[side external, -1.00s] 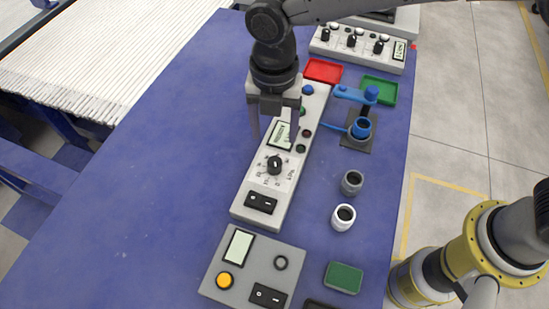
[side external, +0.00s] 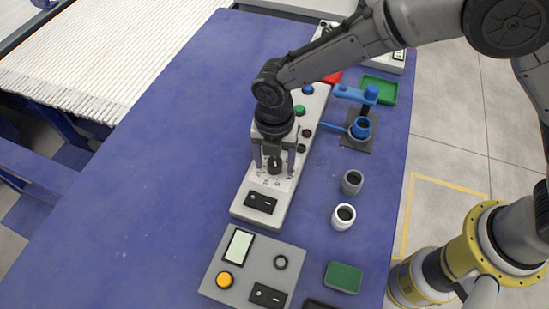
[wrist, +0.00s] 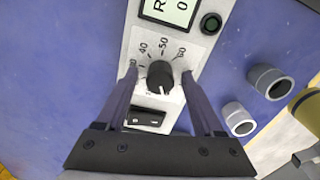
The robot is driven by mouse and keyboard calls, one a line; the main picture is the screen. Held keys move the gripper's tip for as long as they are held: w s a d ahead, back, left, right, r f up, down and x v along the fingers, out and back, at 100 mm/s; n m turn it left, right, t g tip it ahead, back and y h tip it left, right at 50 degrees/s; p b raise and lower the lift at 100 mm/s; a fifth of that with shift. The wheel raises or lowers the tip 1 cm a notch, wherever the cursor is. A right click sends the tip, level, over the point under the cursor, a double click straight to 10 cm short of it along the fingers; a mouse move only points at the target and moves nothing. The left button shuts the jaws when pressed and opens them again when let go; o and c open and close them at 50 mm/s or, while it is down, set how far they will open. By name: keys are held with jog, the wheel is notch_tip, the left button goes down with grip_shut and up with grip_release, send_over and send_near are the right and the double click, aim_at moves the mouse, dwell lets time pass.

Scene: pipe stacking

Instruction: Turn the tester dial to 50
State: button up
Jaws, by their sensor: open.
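The tester dial (side external: 274,164) is a black round knob on a long pale panel (side external: 252,190). In the wrist view the dial (wrist: 160,75) has a scale around it with 40, 50 and 60 readable. A white mark on the knob's lower side points toward the rocker switch. My gripper (side external: 273,174) is open, pointing down over the dial. In the wrist view its fingers (wrist: 158,74) stand on either side of the knob with gaps. I cannot tell how far down the fingertips are. The tester display (wrist: 172,8) is partly cut off and shows an R and a 0.
A black rocker switch (side external: 261,202) sits below the dial. A grey pipe piece (side external: 352,182) and a white one (side external: 343,217) stand to the right. A blue clamp fixture (side external: 360,128) is behind them. A grey box with an orange button (side external: 225,280) lies in front.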

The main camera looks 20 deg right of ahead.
grip_shut()
